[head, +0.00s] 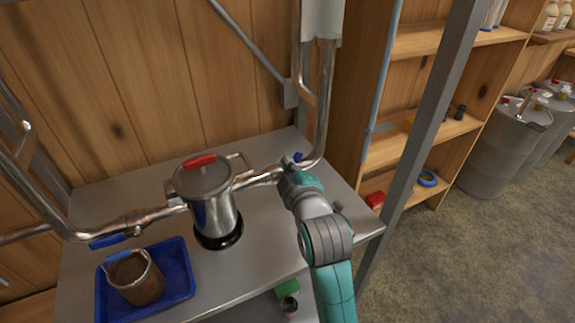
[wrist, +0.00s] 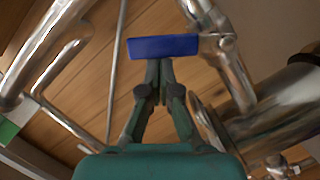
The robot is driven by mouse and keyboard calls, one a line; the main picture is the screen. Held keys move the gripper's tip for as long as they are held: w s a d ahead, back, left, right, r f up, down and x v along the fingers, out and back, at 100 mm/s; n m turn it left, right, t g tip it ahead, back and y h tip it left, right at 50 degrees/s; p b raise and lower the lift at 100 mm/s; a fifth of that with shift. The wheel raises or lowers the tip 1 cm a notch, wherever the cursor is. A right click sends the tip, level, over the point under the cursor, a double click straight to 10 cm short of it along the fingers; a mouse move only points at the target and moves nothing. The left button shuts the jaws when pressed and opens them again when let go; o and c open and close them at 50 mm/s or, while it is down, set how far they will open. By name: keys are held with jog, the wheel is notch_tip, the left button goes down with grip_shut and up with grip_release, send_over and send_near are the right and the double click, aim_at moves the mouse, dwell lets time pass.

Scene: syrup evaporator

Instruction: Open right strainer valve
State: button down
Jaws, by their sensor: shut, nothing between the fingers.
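The steel strainer pot (head: 208,205) stands on the metal table, with a red grip on its lid and pipes on both sides. The right valve's blue handle (head: 298,157) shows just behind my gripper (head: 286,164) in the head view. In the wrist view the blue handle (wrist: 163,47) lies crosswise beside a steel pipe fitting. My gripper (wrist: 158,66) is shut and empty, its fingertips at the handle's lower edge in the picture. I cannot tell whether they touch it. In the head view my arm hides part of the right pipe joint.
A second blue valve handle (head: 107,241) sits on the left pipe. A blue tray (head: 178,262) holds a brown bucket (head: 135,282) at the front left. A grey post (head: 425,125) rises right of the table. Shelves (head: 430,38) and steel drums (head: 500,150) stand beyond it.

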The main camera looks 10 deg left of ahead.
jog(key=shift+w+d, duration=0.1)
jog(key=shift+d, duration=0.05)
jog(key=w+d+f+m, duration=0.1)
jog(key=m, duration=0.1)
jog(key=d+f+m+g+y, duration=0.1)
jog(key=m, duration=0.1)
jog(key=w+d+f+m+g, duration=0.1)
jog(key=d+m, duration=0.1)
jog(key=m, duration=0.1)
jog(key=shift+w+f+y, duration=0.25)
jog(key=shift+w+y, duration=0.05)
jog(key=shift+f, duration=0.1)
dwell(0.5)
dwell(0.3)
